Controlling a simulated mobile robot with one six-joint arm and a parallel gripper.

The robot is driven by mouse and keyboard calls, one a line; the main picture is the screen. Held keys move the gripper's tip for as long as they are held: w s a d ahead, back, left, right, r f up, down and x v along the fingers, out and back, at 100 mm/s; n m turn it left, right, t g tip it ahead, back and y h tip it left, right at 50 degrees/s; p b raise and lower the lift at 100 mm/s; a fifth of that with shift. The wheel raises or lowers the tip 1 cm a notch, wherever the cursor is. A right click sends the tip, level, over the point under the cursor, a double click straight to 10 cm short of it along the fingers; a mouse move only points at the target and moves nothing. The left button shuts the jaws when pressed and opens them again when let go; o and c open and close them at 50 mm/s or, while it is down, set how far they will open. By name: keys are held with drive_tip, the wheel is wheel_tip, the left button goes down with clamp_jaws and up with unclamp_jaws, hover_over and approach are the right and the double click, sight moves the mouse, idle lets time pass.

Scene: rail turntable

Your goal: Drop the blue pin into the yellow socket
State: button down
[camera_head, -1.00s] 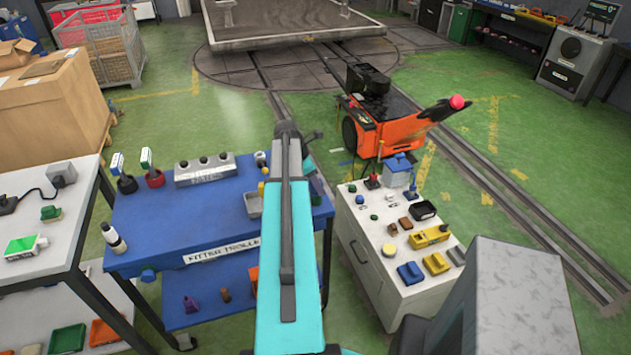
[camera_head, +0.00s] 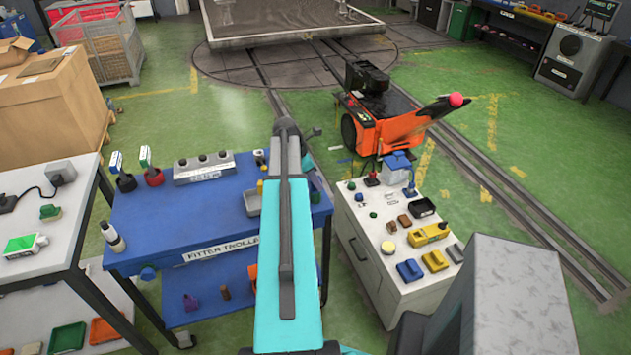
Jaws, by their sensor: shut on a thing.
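My turquoise arm reaches forward over the blue fitter trolley (camera_head: 180,222), and its far end stands over the trolley's right part. My gripper is hidden behind the arm, so its jaws and anything in them do not show. I cannot make out a blue pin. A small yellow piece (camera_head: 260,186) shows at the arm's left edge over the trolley, mostly covered; I cannot tell if it is the socket. A yellow block (camera_head: 430,234) lies on the white cabinet (camera_head: 385,262) at the right, with a smaller yellow piece (camera_head: 435,261) nearer.
On the trolley stand a grey block with round tops (camera_head: 204,170), two round holders with tagged items (camera_head: 126,182) (camera_head: 154,177), a grey tray (camera_head: 253,203) and a white bottle (camera_head: 112,237). The trolley's middle is clear. An orange machine (camera_head: 385,130) stands behind the cabinet.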

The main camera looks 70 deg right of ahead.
drive_tip(key=shift+r+p, duration=0.55)
drive_tip(key=shift+r, duration=0.15)
idle(0.6)
drive_tip(key=shift+r+p, duration=1.2)
drive_tip(key=shift+r, duration=0.75)
drive_tip(key=shift+r, duration=0.35)
drive_tip(key=shift+r, duration=0.35)
drive_tip(key=shift+r, duration=0.35)
drive_tip(key=shift+r, duration=2.4)
drive_tip(key=shift+w, duration=0.1)
